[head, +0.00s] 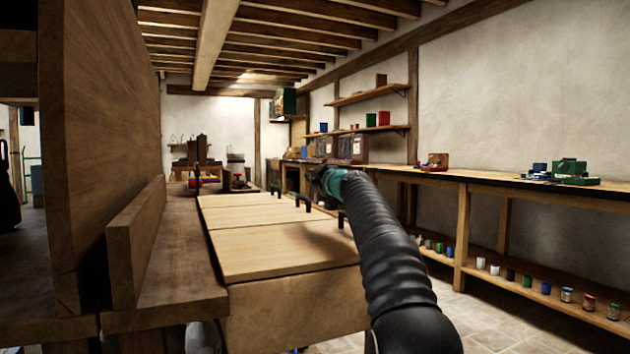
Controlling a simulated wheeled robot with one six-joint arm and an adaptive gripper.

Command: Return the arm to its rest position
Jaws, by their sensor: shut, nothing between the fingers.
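My arm (385,255), in a black ribbed sleeve, rises from the lower right of the head view and reaches forward. Past a teal band at its far end is my gripper (317,174), small and dark in the view. It is shut and empty. It appears in front of the far shelving, above and right of a row of wooden lids (285,248). The fingers are too small to make out clearly.
A tall wooden panel (100,140) and a plank ledge (180,255) stand close on the left. A long workbench (470,180) runs along the right wall, with several cans on its lower shelf (530,275). Tiled floor (480,315) is clear between.

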